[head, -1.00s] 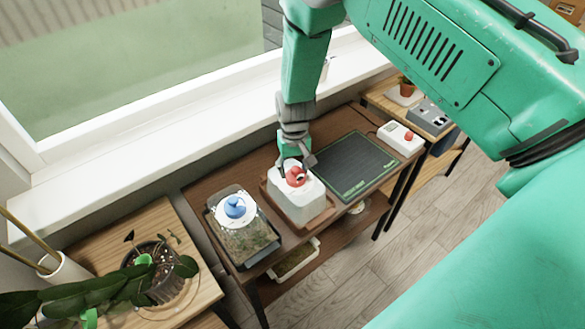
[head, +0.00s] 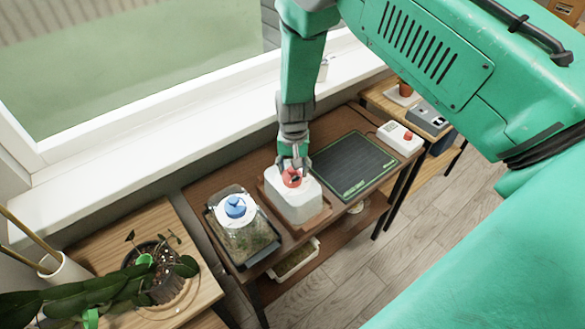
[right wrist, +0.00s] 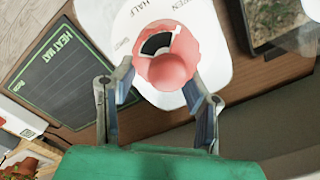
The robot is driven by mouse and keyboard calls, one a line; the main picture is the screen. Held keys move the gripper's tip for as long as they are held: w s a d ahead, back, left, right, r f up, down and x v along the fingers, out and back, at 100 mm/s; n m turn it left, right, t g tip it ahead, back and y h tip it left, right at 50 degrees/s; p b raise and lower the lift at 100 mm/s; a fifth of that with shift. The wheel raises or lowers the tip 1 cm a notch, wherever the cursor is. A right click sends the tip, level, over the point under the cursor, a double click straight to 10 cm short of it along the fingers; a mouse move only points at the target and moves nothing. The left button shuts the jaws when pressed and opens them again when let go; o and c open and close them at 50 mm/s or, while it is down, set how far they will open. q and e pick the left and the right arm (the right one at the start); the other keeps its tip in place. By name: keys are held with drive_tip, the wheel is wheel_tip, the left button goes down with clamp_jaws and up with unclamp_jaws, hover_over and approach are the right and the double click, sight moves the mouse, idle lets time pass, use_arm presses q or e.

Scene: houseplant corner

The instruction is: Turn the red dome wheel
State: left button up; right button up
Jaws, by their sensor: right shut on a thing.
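The red dome wheel (head: 291,179) sits on top of a white, box-like dome (head: 296,205) on a brown tray (head: 324,219). In the right wrist view the wheel (right wrist: 167,72) shows a dark and white patch on its top. My right gripper (head: 292,165) comes down from above, its fingers on either side of the wheel and shut on it; it also shows in the right wrist view (right wrist: 158,80). The white plate around the wheel bears partly hidden lettering, with "HALF" readable. My left gripper is not in view.
A clear case with a blue knob (head: 235,207) stands close on the left. A dark heat mat (head: 352,165) lies on the right, then a white box with a red button (head: 399,138). A potted plant (head: 152,270) stands at front left. The window sill runs behind.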

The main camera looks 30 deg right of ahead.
drive_tip(key=o, duration=1.3)
drive_tip(key=shift+c, duration=0.2)
drive_tip(key=shift+w+r, duration=0.1)
drive_tip(key=shift+r, duration=0.3)
wheel_tip(320, 180, up, 11)
